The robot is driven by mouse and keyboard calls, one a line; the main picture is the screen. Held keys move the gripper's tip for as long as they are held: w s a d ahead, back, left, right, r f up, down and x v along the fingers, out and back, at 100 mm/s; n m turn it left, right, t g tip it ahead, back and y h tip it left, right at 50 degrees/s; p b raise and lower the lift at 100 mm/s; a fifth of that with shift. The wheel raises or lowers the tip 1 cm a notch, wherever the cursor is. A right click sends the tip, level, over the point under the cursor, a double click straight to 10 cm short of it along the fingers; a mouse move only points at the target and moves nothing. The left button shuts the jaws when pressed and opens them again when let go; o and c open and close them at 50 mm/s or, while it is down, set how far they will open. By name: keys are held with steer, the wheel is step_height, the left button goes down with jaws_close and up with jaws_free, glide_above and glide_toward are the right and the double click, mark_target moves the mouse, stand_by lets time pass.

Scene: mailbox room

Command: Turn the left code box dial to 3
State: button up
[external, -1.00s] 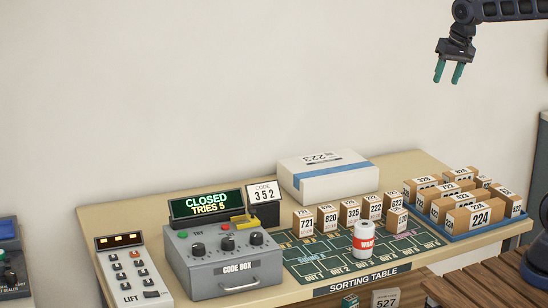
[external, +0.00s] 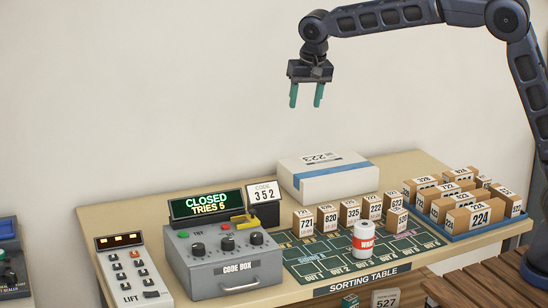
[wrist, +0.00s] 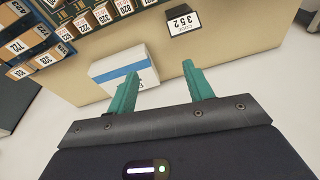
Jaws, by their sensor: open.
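The grey code box (external: 220,277) stands at the left part of the table, with three black dials on its sloped top. The left dial (external: 198,249) is at the left of the row; its setting is too small to read. The display (external: 206,204) on top reads CLOSED, TRIES 5. A code card (external: 263,193) reads 352 and also shows in the wrist view (wrist: 183,22). My gripper (external: 306,104) is open and empty, with green fingers pointing down, high above the table and to the right of the code box. The dials are not visible in the wrist view.
A white parcel with a blue stripe (external: 328,181) stands behind the sorting mat (external: 310,262). A blue tray (external: 484,228) holds more boxes. A lift panel (external: 133,270) lies left of the code box.

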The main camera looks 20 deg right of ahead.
steer(key=s+a+f, duration=0.3)
steer(key=a, duration=0.4)
steer(key=s+a+f, duration=0.2)
steer(key=a, duration=0.5)
steer(key=s+a+f, duration=0.3)
steer(key=a, duration=0.4)
steer(key=n+t, duration=0.1)
steer(key=t, duration=0.1)
glide_toward(198, 245)
steer(key=shift+h, duration=0.3)
steer(key=x, duration=0.8)
steer(key=shift+a+f, duration=0.25)
steer(key=c, duration=1)
